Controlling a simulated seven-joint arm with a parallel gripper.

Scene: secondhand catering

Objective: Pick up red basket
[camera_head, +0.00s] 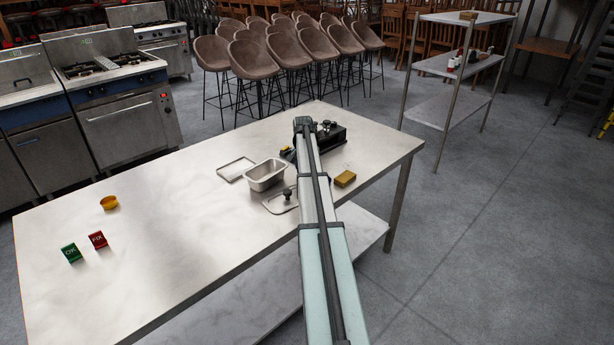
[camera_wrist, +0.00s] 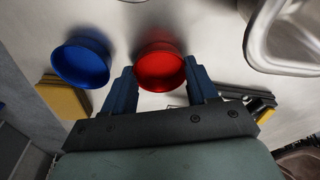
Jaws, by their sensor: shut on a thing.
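A round red basket (camera_wrist: 159,70), shaped like a small cup, is in the wrist view between the two blue fingers of my gripper (camera_wrist: 161,78). The fingers are shut on it, one on each side. It appears close to the metal table top, but I cannot tell whether it touches it. A similar blue round container (camera_wrist: 80,62) is just left of my left finger, apart from the red one. In the head view my arm hides the red basket and the fingers.
On the steel table (camera_head: 180,205) are a metal pan (camera_head: 266,176), a lid (camera_head: 281,201), a yellow block (camera_head: 345,178), a black device (camera_head: 328,137), a yellow dish (camera_head: 109,202), and green (camera_head: 71,253) and red (camera_head: 97,240) signs. The table's left-middle is clear.

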